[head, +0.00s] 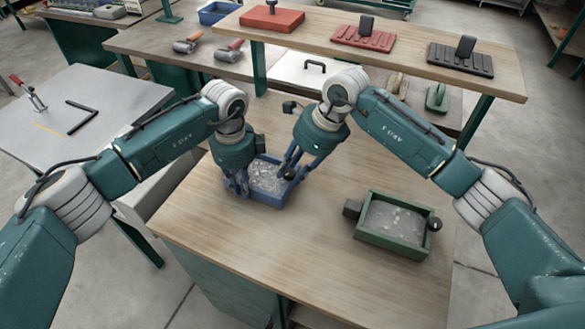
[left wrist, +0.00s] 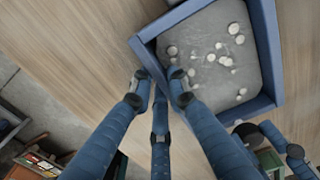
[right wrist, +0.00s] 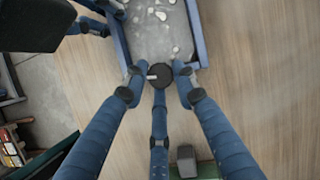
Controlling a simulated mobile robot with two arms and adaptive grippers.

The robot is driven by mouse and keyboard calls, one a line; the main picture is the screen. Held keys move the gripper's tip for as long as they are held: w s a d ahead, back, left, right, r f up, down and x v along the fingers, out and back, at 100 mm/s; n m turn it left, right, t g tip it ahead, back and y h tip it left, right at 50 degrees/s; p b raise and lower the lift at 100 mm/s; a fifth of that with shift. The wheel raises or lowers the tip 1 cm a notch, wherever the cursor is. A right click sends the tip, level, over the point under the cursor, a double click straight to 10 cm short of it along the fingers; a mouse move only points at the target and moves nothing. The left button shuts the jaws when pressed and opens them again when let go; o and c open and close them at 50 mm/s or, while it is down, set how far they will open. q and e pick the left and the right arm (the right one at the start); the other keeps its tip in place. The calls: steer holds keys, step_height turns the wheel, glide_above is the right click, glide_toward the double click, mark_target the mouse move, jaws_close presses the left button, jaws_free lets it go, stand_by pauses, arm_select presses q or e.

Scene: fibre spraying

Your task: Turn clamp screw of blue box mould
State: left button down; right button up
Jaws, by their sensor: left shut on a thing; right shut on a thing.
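The blue box mould (head: 262,201) stands on the wooden bench, filled with grey material with pale lumps. Its wall and fill also show in the left wrist view (left wrist: 267,45). My left gripper (head: 238,188) is shut on the mould's wall at its left side, with fingertips (left wrist: 160,82) at the wall. My right gripper (head: 290,168) is at the mould's right side. In the right wrist view its fingers (right wrist: 157,74) are closed around the round black knob of the clamp screw (right wrist: 160,76), just outside the blue wall (right wrist: 118,45).
A green box mould (head: 385,243) with a black block and a black knob stands to the right on the bench (head: 215,235). A raised shelf (head: 400,62) behind carries red and black tools. A grey table (head: 100,95) stands at left. The front of the bench is clear.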

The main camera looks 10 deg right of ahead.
steer(key=m, duration=0.1)
steer(key=m+t, duration=0.1)
steer(key=m, duration=0.1)
steer(key=m+t+h, duration=0.1)
steer(key=m, duration=0.1)
steer(key=shift+a+r, duration=0.25)
steer(key=m+h, duration=0.1)
steer(key=m, duration=0.4)
steer(key=shift+a+t, duration=0.1)
steer(key=shift+t, duration=0.3)
steer(key=m+h, duration=0.1)
steer(key=m, duration=0.1)
steer(key=m+h, duration=0.1)
steer(key=m, duration=0.2)
steer(key=shift+a+h, duration=0.15)
steer(key=shift+h, duration=0.15)
steer(key=m+h, duration=0.1)
steer(key=m, duration=0.3)
steer(key=shift+m+h, duration=0.3)
steer(key=shift+m, duration=0.2)
steer(key=shift+d, duration=0.2)
steer(key=o, duration=1.1)
steer(key=shift+s+f, duration=0.1)
steer(key=shift+s, duration=0.05)
steer(key=v, duration=1.2)
